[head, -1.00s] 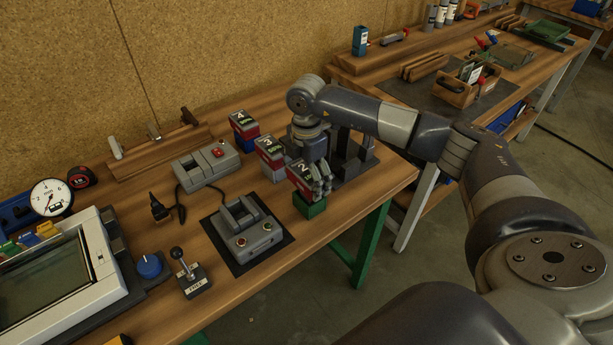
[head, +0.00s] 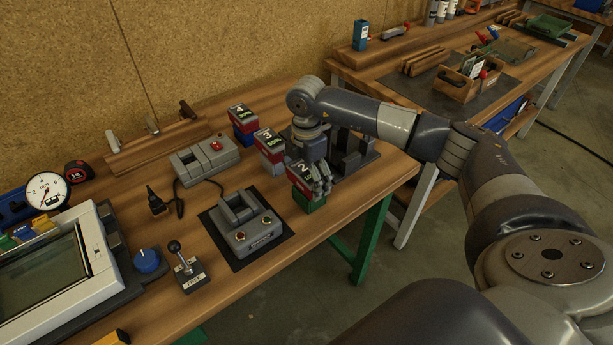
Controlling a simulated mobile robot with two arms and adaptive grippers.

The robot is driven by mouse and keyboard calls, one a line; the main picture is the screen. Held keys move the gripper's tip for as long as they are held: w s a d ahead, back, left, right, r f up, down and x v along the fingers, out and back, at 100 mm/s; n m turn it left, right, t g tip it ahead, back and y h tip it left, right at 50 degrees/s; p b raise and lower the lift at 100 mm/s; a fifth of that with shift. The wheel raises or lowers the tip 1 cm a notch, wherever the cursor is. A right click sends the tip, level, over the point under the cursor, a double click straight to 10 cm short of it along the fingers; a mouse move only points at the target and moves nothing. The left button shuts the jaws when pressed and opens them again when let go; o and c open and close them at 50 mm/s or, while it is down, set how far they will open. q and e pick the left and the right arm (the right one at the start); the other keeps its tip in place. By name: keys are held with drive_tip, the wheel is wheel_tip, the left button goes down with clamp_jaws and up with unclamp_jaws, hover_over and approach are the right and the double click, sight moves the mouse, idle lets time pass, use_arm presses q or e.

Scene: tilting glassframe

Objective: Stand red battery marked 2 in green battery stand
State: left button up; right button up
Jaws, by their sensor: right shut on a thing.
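The red battery marked 2 (head: 300,176) is upright at the front right of the workbench, directly over the green battery stand (head: 309,204). Its lower end meets the stand's top in the picture; I cannot tell how deep it sits. My right gripper (head: 322,190) is shut on this battery from its right side, and its fingers hide part of it. Battery 3 (head: 267,145) stands in a grey stand behind it, and battery 4 (head: 241,115) in a blue stand farther back. My left gripper is not in view.
A grey device on a black mat (head: 246,226) lies left of the green stand. A grey box with a red button (head: 205,160) is behind it. Dark upright blocks (head: 350,150) stand right of my gripper. The bench's front edge is close to the green stand.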

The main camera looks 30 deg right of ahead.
drive_tip(key=shift+f, duration=0.15)
drive_tip(key=o, duration=1)
wheel_tip(320, 180, up, 12)
drive_tip(key=shift+r, duration=0.1)
